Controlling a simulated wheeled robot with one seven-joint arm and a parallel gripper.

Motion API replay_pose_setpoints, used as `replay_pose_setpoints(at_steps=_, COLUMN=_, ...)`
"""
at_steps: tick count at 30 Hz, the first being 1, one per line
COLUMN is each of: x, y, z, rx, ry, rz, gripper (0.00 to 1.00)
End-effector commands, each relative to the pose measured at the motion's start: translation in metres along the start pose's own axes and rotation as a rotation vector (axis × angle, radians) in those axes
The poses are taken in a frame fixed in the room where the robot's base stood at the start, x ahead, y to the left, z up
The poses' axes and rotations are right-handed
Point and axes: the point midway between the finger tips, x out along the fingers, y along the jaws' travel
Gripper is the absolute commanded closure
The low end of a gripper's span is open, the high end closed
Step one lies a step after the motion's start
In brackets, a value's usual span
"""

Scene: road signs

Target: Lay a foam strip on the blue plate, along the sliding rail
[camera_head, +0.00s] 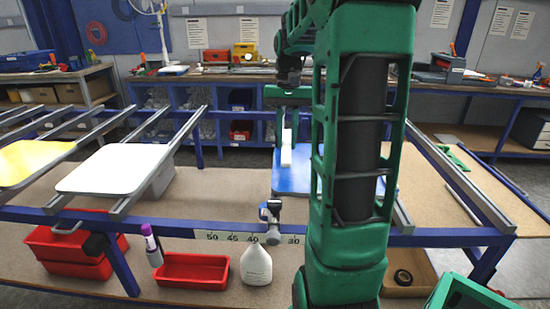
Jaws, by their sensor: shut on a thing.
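The blue plate (296,178) lies on the work frame, partly hidden behind my green arm. A white foam strip (287,153) stands out over the plate's back left part, below my gripper (288,133). My gripper is shut on the strip; its fingertips are small and hard to make out. I cannot tell whether the strip touches the plate. One sliding rail (402,217) shows at the right of my arm; the part beside the plate is mostly hidden.
A white plate (115,168) and a yellow plate (32,160) lie on rails to the left. Red bins (192,271), a white bottle (256,266) and a purple-capped bottle (152,246) are on the lower shelf. A green bin (470,294) is at the front right.

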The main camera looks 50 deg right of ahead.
Motion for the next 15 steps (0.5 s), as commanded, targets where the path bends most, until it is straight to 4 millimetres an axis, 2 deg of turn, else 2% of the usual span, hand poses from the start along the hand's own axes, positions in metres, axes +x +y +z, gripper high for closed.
replay_pose_setpoints(at_steps=6, x=0.015, y=-0.021, z=0.008, rx=-0.001, ry=-0.001, rz=0.0, gripper=1.0)
replay_pose_setpoints(at_steps=11, x=0.023, y=-0.022, z=0.007, rx=0.002, ry=-0.001, rz=0.0, gripper=1.0)
replay_pose_setpoints(at_steps=15, x=0.041, y=-0.022, z=0.005, rx=0.0, ry=-0.003, rz=0.0, gripper=1.0)
